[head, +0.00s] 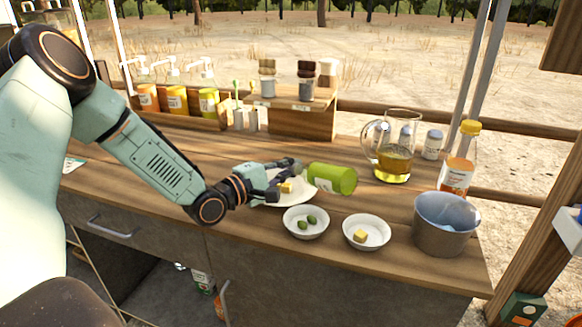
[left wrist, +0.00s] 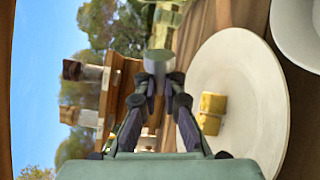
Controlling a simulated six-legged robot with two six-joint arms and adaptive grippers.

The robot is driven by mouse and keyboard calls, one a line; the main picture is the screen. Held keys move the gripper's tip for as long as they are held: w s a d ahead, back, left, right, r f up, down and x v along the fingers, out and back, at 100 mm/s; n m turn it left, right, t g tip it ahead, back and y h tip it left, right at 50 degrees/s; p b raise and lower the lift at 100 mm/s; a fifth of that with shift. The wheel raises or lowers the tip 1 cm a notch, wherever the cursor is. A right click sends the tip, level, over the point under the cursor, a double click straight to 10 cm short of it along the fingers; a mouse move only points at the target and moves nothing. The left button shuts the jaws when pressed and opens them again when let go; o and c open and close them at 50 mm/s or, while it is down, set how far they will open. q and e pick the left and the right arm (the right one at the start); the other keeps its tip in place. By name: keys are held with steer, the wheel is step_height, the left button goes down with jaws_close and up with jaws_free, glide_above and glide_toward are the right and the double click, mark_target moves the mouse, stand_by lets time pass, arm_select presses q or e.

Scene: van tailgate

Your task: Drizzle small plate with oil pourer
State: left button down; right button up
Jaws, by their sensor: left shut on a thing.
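The small plate (head: 302,196) is white and lies on the wooden counter with a yellow block (head: 286,187) on it. In the left wrist view the plate (left wrist: 245,70) fills the right side, with the block (left wrist: 210,113) beside my fingers. My left gripper (head: 296,165) is above the plate, shut on a green cylinder with a pale label (head: 332,179), which looks to be the oil pourer. The cylinder is tipped nearly level at the plate's right edge. Its grey-green end (left wrist: 158,62) shows between the fingertips. I see no stream of oil. My right gripper is not in view.
Two white bowls (head: 305,222) (head: 367,232) and a grey bucket (head: 445,225) stand in front and right. A glass jug of yellow liquid (head: 393,164) and an orange-labelled bottle (head: 459,160) stand behind. Pump bottles (head: 177,100) and a wooden jar stand (head: 300,118) line the back.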

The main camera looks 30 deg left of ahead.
arm_select(q)
steer(key=shift+s+a+r, duration=0.1)
steer(key=shift+s, duration=0.05)
steer(key=shift+a+p, duration=0.2)
steer(key=shift+p, duration=0.1)
steer(key=shift+a, duration=0.1)
steer(key=shift+s, duration=0.1)
steer(key=shift+d, duration=0.45)
steer(key=shift+s, duration=0.1)
steer(key=shift+s+d, duration=0.1)
